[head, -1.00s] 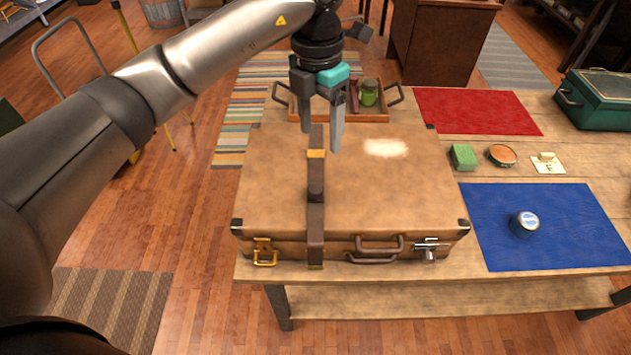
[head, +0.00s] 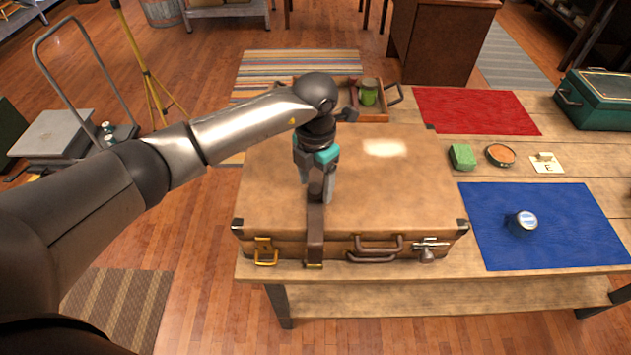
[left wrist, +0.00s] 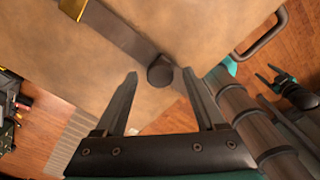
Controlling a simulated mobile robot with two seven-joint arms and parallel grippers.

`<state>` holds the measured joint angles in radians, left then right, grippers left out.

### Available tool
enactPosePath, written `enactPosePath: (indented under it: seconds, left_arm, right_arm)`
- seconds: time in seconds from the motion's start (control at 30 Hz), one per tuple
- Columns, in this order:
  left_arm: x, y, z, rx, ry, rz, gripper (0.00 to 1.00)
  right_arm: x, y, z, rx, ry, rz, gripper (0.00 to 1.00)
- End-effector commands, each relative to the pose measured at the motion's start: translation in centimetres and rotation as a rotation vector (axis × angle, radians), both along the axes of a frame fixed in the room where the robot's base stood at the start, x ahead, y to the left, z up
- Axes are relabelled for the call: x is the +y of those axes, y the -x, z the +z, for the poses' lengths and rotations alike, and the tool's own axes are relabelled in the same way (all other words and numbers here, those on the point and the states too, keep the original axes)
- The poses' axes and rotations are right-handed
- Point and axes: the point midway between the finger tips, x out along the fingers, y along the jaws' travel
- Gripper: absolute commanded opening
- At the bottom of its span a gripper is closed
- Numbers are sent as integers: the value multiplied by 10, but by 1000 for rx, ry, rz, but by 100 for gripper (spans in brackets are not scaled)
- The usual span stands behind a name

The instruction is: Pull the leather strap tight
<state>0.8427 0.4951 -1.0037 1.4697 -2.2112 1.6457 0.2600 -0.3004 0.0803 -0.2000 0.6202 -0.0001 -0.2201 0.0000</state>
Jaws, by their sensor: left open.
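A tan leather suitcase (head: 400,185) lies shut on the wooden table. A dark brown leather strap (head: 315,240) runs over its lid from back to front.
A brass latch (head: 265,251), a handle (head: 375,247) and a silver latch (head: 429,248) are on the suitcase front. A tray (head: 376,117) with a green jar stands behind.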

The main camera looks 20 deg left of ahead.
Motion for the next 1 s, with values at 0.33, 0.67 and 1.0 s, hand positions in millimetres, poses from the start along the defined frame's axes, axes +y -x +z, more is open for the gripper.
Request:
enactPosePath:
  seconds: [0.33, 0.67, 1.0]
  left_arm:
    - [0, 0, -5, -1, 0, -1, 72]
    - [0, 0, -4, -1, 0, -1, 35]
    - [0, 0, -4, -1, 0, 0, 0]
  right_arm:
    - [0, 0, 0, 0, 0, 0, 69]
    - [0, 0, 0, 0, 0, 0, 69]
    - [0, 0, 0, 0, 0, 0, 69]
